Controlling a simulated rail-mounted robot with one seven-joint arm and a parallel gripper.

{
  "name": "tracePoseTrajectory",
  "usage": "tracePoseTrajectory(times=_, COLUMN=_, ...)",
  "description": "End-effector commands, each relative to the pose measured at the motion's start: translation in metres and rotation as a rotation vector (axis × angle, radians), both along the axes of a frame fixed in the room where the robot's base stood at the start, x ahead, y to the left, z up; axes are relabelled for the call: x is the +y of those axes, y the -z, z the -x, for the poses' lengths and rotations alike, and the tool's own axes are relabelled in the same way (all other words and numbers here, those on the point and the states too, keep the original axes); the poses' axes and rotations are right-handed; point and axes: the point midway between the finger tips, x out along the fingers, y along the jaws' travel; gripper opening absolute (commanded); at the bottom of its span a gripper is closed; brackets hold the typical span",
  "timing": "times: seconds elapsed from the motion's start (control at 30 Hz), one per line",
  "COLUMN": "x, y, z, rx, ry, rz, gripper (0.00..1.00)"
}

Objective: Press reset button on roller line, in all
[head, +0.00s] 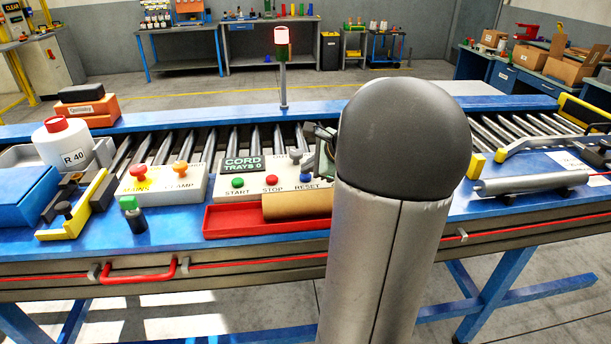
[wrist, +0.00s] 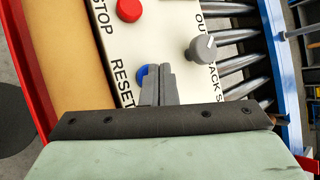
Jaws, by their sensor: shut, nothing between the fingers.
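The control panel (head: 265,188) on the roller line carries a green START button (head: 238,182), a red STOP button (head: 271,180) and a blue RESET button (head: 305,177). In the wrist view the blue RESET button (wrist: 142,73) shows just left of my fingertips, partly hidden by them. My gripper (wrist: 160,70) is shut and empty, with its fingertips over or beside that button. I cannot tell whether they touch it. In the head view my arm hides most of the gripper. The signal lamp (head: 281,36) on the pole behind the rollers glows red and white.
A grey knob (wrist: 202,48) stands on the panel close to my fingers. A red tray (head: 225,222) with a tan cylinder (head: 296,206) lies in front of the panel. A second panel (head: 160,186) with red and orange knobs stands to the left. Rollers (head: 205,145) run behind.

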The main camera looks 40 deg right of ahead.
Motion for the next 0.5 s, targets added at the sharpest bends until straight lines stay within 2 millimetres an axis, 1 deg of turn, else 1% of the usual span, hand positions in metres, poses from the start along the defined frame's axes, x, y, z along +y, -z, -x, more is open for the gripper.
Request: tracePoseTrajectory(times=0.5, x=0.0002, y=0.0074, z=0.0001, rx=0.001, ry=-0.001, rz=0.0, gripper=0.0)
